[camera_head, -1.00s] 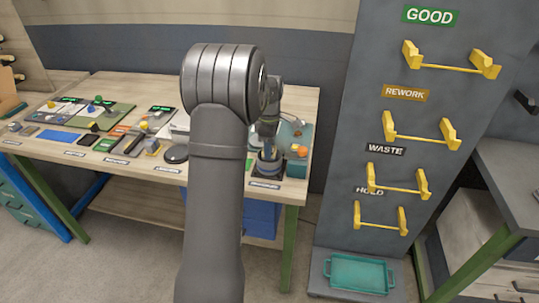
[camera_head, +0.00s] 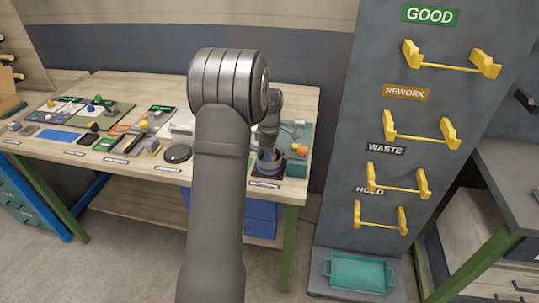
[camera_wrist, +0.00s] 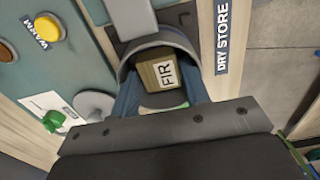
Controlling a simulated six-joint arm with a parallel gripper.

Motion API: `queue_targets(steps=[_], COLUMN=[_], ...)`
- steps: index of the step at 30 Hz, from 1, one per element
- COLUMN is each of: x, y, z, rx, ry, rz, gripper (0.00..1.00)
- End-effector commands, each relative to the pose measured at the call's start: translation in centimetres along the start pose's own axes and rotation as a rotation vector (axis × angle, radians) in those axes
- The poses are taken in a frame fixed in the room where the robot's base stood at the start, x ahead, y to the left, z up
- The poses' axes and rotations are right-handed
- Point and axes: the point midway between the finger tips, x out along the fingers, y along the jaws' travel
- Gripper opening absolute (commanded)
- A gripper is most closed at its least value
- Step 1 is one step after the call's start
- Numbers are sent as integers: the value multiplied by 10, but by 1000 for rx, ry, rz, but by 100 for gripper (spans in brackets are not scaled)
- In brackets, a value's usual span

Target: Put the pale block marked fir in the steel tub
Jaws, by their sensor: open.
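The block marked FIR (camera_wrist: 165,72) shows in the wrist view, with a pale labelled face and olive-brown sides. It sits within a dark curved surround, between blue parts at its left and right. My gripper (camera_head: 268,168) is open at the right end of the bench in the head view, low over a dark holder beside the dry store label. The block is hidden there behind my gripper. I cannot tell whether the fingers touch the block. I cannot pick out the steel tub with certainty in either view.
The DRY STORE label (camera_wrist: 222,38) is right of the block. A teal surface with a yellow knob (camera_wrist: 48,28) lies left, near a grey disc (camera_wrist: 94,105) and a green piece (camera_wrist: 54,121). An orange ball (camera_head: 302,150) is right of my gripper. Yellow-bracketed racks (camera_head: 408,130) stand further right.

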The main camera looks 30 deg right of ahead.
Motion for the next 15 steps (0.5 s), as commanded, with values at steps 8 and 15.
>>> queue_targets(steps=[8, 15], x=[-47, -96], y=[2, 1], z=[0, 0], rx=[0, 0], ry=[0, 0], rz=[8, 6], gripper=[46, 46])
